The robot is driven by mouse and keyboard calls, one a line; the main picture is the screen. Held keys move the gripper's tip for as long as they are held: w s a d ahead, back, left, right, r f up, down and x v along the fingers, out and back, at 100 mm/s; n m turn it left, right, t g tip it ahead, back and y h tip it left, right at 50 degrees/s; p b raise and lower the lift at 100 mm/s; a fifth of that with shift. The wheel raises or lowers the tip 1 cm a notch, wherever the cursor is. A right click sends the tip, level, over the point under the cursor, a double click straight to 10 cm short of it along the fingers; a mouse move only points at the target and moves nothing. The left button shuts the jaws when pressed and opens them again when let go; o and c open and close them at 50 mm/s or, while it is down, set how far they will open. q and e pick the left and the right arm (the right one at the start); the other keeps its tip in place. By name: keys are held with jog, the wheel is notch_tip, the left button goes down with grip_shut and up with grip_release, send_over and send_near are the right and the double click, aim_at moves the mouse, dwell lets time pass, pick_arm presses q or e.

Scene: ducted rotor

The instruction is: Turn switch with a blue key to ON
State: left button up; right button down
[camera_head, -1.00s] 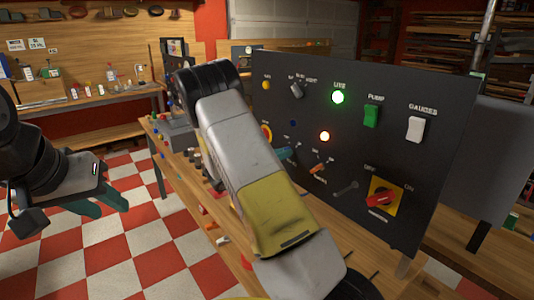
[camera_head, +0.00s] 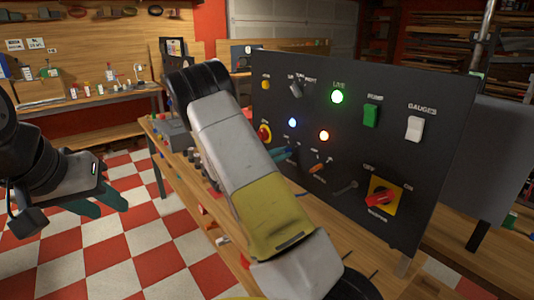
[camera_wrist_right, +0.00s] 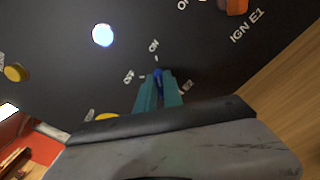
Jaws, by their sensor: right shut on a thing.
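The blue key (camera_wrist_right: 158,78) sits in its switch on the black panel, between the teal fingertips of my right gripper (camera_wrist_right: 159,90), which is shut on it. In the right wrist view the key lines up roughly with the ON label (camera_wrist_right: 153,45), while the OFF label (camera_wrist_right: 128,77) is off to the left. In the head view my right gripper (camera_head: 285,153) is at the panel's lower left, partly hidden by my arm. A round blue light (camera_head: 292,122) above it is lit; it also shows in the right wrist view (camera_wrist_right: 102,35). My left gripper (camera_head: 100,203) hangs over the floor, open and empty.
The black panel (camera_head: 390,85) stands on a wooden bench. Nearby are an orange key switch (camera_head: 317,167), a red rotary switch (camera_head: 381,198) on a yellow plate, a green switch (camera_head: 371,115) and a white switch (camera_head: 415,128). Green and orange lights glow.

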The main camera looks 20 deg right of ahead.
jog(key=shift+f, duration=0.1)
dwell(0.3)
jog(key=c, duration=1.5)
grip_release()
jog(key=v, duration=0.7)
jog(key=shift+s+a, duration=0.1)
jog(key=shift+a, duration=0.3)
